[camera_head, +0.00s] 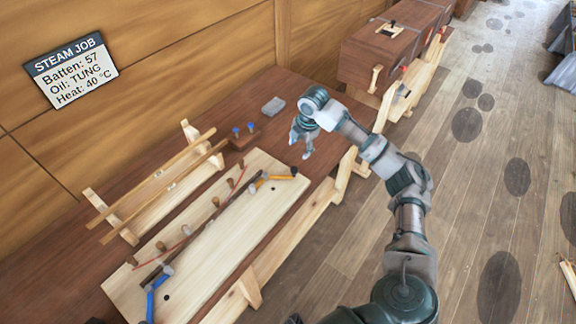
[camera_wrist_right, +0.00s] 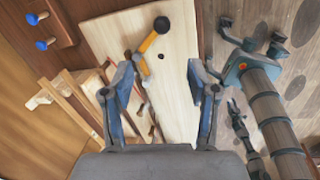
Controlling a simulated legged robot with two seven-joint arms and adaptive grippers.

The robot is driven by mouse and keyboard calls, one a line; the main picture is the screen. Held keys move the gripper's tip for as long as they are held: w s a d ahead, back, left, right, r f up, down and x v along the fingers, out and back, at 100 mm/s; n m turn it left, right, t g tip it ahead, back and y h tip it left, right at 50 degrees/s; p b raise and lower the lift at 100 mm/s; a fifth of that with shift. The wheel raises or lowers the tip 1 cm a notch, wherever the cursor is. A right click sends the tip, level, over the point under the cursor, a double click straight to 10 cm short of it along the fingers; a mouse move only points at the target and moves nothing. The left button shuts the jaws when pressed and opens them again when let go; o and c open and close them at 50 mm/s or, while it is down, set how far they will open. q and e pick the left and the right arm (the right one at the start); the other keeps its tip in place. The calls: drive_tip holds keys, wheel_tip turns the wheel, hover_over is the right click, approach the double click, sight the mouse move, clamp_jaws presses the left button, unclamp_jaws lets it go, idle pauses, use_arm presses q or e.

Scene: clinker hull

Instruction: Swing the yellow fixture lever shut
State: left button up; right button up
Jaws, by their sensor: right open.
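The yellow fixture lever (camera_head: 262,180) lies near the far end of the pale board (camera_head: 215,245) on the bench, with a dark knob (camera_head: 294,171) at its tip. In the right wrist view, the yellow lever (camera_wrist_right: 149,43) stands out slantwise from its grey pivot, ahead of my fingers. My right gripper (camera_head: 301,146) is open and empty. It hangs above the bench beyond the lever's knob, apart from it. In the wrist view its fingers (camera_wrist_right: 164,74) are spread, with nothing between them. I cannot make out my left gripper.
A blue lever (camera_head: 152,292) is at the board's near end. Several wooden pegs and a thin strip run along the board. A wooden rack (camera_head: 150,190) with battens, a block with blue-topped pegs (camera_head: 243,137) and a grey block (camera_head: 273,106) stand beside it. A wooden chest (camera_head: 378,58) is behind.

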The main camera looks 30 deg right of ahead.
approach(293, 170)
drive_tip(key=d+f, duration=0.1)
drive_tip(key=d, duration=0.1)
drive_tip(key=f, duration=0.3)
drive_tip(key=w+a+f, duration=0.1)
drive_tip(key=f, duration=0.2)
drive_tip(key=w+a+f, duration=0.1)
drive_tip(key=f, duration=0.2)
drive_tip(key=shift+a+f, duration=0.1)
drive_tip(key=shift+a, duration=0.05)
drive_tip(key=shift+w+d+f, duration=0.15)
drive_tip(key=shift+d+f, duration=0.15)
drive_tip(key=shift+f, duration=0.2)
drive_tip(key=shift+d+f, duration=0.25)
drive_tip(key=shift+d, duration=0.35)
drive_tip(key=shift+a+r, duration=0.15)
drive_tip(key=shift+a, duration=0.3)
clamp_jaws()
drive_tip(key=shift+a+r, duration=0.1)
drive_tip(key=shift+a, duration=0.05)
